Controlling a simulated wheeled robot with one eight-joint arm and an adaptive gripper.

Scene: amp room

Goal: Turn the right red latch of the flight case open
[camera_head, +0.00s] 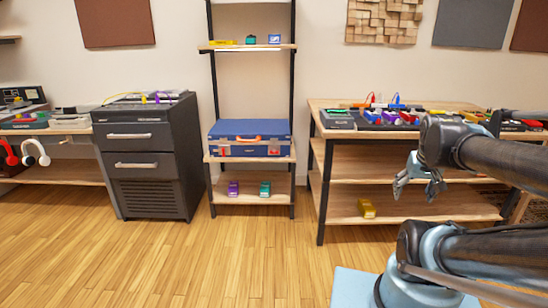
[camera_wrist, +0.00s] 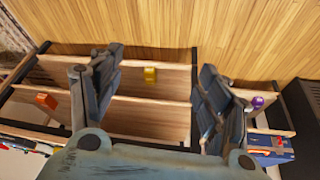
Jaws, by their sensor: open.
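The blue flight case (camera_head: 250,129) lies closed on the middle shelf of the rack, with an orange handle (camera_head: 248,138) on its front. The right red latch (camera_head: 273,149) is near the case's right front and the left red latch (camera_head: 222,151) near its left; they are too small to tell how they are turned. My gripper (camera_head: 417,188) is open and empty, far to the right of the case, in front of the right workbench. In the wrist view, my gripper's spread fingers (camera_wrist: 160,65) have nothing between them, and part of the flight case (camera_wrist: 268,141) shows at lower right.
The rack (camera_head: 251,200) also holds purple and teal pedals on its low shelf. A black drawer cabinet (camera_head: 147,160) stands left of it. The right workbench (camera_head: 322,165) carries several pedals, with a yellow pedal (camera_head: 366,208) on its bottom shelf. The wooden floor (camera_head: 210,260) before the rack is clear.

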